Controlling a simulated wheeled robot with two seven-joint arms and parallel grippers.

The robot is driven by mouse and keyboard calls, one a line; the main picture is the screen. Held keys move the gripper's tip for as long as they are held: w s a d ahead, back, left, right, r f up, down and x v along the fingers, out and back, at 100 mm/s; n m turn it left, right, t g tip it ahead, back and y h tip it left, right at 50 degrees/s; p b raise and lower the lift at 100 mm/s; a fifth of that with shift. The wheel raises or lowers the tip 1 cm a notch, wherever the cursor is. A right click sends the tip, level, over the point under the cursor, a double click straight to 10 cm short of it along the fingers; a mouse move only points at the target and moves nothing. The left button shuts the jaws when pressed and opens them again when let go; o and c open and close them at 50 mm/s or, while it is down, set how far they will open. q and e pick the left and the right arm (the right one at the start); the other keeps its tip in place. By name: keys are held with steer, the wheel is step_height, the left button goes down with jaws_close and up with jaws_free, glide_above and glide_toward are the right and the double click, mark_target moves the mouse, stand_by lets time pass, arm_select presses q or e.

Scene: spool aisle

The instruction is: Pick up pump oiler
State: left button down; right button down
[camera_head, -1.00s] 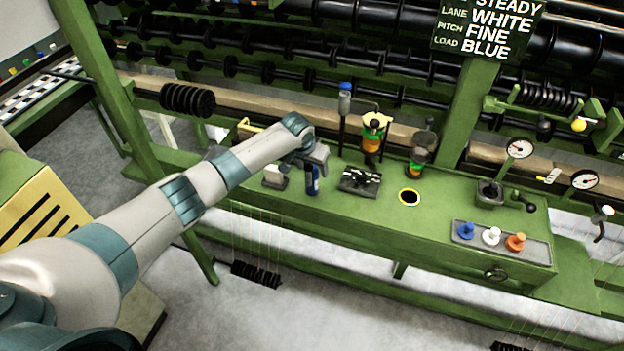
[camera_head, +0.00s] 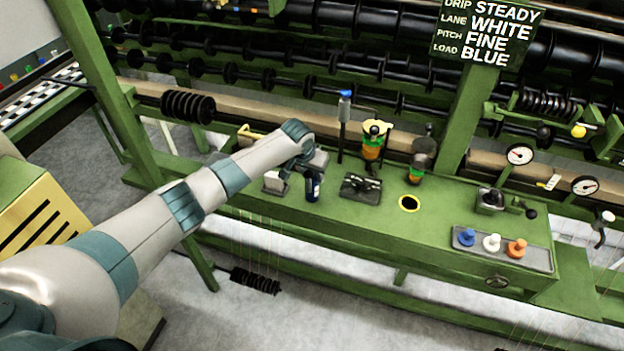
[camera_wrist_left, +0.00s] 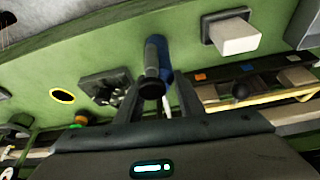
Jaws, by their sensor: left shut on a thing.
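A small dark blue and grey cylinder, which looks like the pump oiler (camera_head: 314,188), is at my left gripper (camera_head: 312,170) over the green bench, left of the black plate. In the left wrist view the cylinder (camera_wrist_left: 155,58) sits between the two dark fingers of the left gripper (camera_wrist_left: 158,88), which are shut on it. Its dark round end faces the camera. I cannot tell whether its far end touches the bench. My right gripper is not in view.
The green bench (camera_head: 440,222) carries a black plate (camera_head: 361,188), a yellow-ringed hole (camera_head: 409,204), a yellow-topped orange container (camera_head: 373,145) and a tray (camera_head: 535,258) of coloured knobs. A white block (camera_wrist_left: 235,36) is close beside the gripper. Machine rollers stand behind.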

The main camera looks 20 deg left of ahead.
arm_select(q)
steer(key=shift+r, duration=0.2)
step_height(320, 180, up, 4)
steer(key=shift+w+f+b, duration=0.1)
steer(key=shift+b, duration=1)
steer(key=d+r+b, duration=0.4)
steer(key=d+r, duration=0.3)
steer(key=d, duration=0.4)
steer(key=shift+s+d, duration=0.35)
steer(key=shift+s, duration=0.1)
